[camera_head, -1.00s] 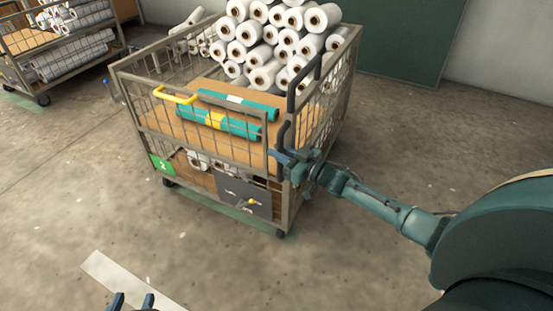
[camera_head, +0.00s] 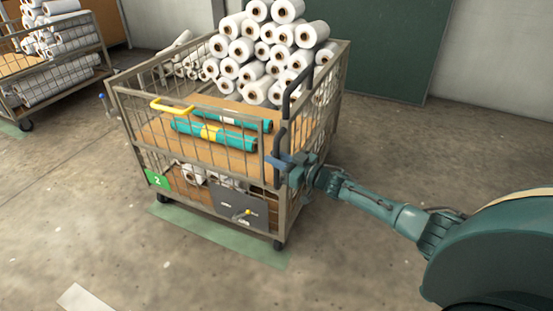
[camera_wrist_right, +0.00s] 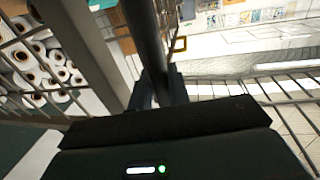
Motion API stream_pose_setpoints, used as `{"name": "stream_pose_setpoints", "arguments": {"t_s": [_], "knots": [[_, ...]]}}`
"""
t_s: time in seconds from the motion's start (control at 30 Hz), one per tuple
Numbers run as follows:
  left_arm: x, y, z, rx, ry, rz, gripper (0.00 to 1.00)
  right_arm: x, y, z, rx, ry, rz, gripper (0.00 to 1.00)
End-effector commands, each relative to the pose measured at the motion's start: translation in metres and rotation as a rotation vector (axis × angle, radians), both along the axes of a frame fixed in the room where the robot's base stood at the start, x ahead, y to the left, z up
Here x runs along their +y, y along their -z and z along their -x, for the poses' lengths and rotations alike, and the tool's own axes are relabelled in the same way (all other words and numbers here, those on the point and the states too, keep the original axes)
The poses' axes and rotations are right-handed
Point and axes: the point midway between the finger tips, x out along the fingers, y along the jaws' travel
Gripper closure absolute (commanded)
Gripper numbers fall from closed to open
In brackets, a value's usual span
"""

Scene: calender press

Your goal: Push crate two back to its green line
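Crate two (camera_head: 211,168) is a wire-sided cart with a green "2" plate, loaded with white rolls and two teal rolls. A wide green line (camera_head: 215,235) on the floor runs along its front. The crate's front wheels stand at or near the line's back edge, and most of the band shows in front of them. My right gripper (camera_head: 284,160) is at the dark upright handle (camera_head: 287,105) on the crate's front right corner. In the right wrist view, the handle (camera_wrist_right: 146,40) passes down between the fingers, which look closed around it. My left gripper is out of view.
Another cart of white rolls (camera_head: 60,62) stands at the far left. A dark green panel (camera_head: 383,45) is on the wall behind the crate. A white floor strip (camera_head: 85,299) lies at bottom left. The floor in front and to the left is clear.

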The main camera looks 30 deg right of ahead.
Motion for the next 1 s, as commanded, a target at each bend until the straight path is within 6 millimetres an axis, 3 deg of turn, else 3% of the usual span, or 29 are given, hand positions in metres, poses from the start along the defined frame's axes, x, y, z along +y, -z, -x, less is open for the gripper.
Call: {"name": "stream_pose_setpoints", "arguments": {"t_s": [0.03,0.23,0.57,1.0], "knots": [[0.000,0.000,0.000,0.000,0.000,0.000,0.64,-0.007,-0.002,-0.003,0.002,0.018,0.003,0.79],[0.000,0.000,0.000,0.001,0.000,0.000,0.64,-0.006,-0.002,-0.002,0.001,0.015,0.003,0.63],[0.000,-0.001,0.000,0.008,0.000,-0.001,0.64,-0.006,-0.002,0.004,0.001,0.010,0.003,0.63],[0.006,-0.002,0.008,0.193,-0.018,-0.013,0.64,-0.046,-0.003,0.083,0.005,0.011,0.002,0.63]]}}
